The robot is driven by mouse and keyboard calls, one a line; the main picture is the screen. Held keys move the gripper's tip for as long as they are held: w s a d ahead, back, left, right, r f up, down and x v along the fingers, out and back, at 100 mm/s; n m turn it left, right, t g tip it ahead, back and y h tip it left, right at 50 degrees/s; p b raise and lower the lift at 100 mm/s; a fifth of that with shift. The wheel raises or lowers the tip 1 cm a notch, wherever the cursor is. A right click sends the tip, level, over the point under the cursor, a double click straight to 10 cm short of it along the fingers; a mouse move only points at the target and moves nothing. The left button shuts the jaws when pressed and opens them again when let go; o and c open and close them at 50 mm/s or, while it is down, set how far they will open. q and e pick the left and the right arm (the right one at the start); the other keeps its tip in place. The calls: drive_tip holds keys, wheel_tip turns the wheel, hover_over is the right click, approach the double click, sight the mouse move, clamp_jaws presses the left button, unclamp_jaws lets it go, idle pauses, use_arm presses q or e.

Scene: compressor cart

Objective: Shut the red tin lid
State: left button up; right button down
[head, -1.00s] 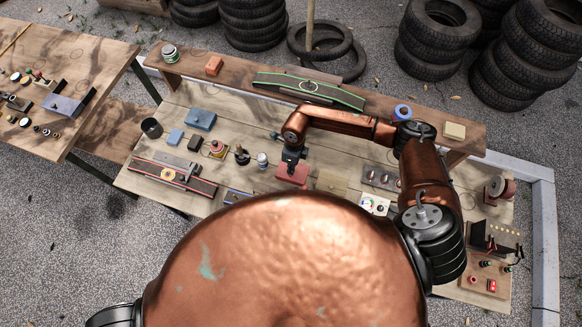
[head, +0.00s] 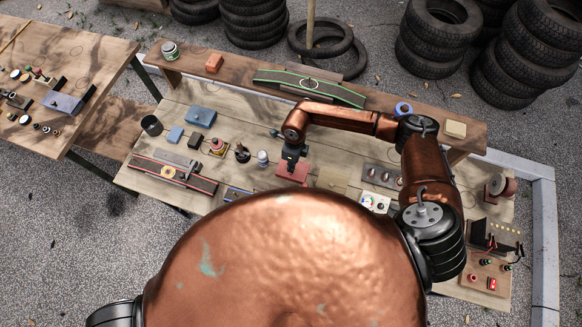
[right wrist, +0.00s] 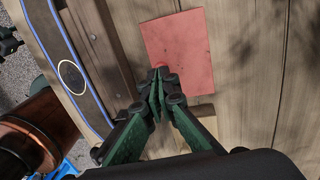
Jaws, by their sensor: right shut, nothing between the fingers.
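The red tin lid (head: 293,171) is on the workbench near its middle in the head view. In the right wrist view the red lid (right wrist: 183,48) shows as a flat-looking red square. Whether it is fully down on its tin I cannot tell. My right gripper (head: 290,166) is over the lid, fingers pointing down. In the right wrist view my right gripper (right wrist: 160,77) has its green fingers together and empty, with the tips at the lid's near edge. Whether they touch it I cannot tell. My left gripper is not in view.
A green-edged curved track (head: 310,87) lies on the rear shelf (head: 210,82). A gauge box (head: 375,202) is at the right.

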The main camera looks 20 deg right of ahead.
wheel_tip(320, 180, up, 3)
drive_tip(key=shift+w+d+r+p, duration=0.1)
drive_tip(key=shift+w+p, duration=0.05)
drive_tip(key=shift+p, duration=0.4)
wheel_tip(320, 180, up, 9)
drive_tip(key=b, duration=0.3)
drive_tip(key=shift+w+d, duration=0.2)
drive_tip(key=shift+d, duration=0.1)
drive_tip(key=shift+a, duration=0.1)
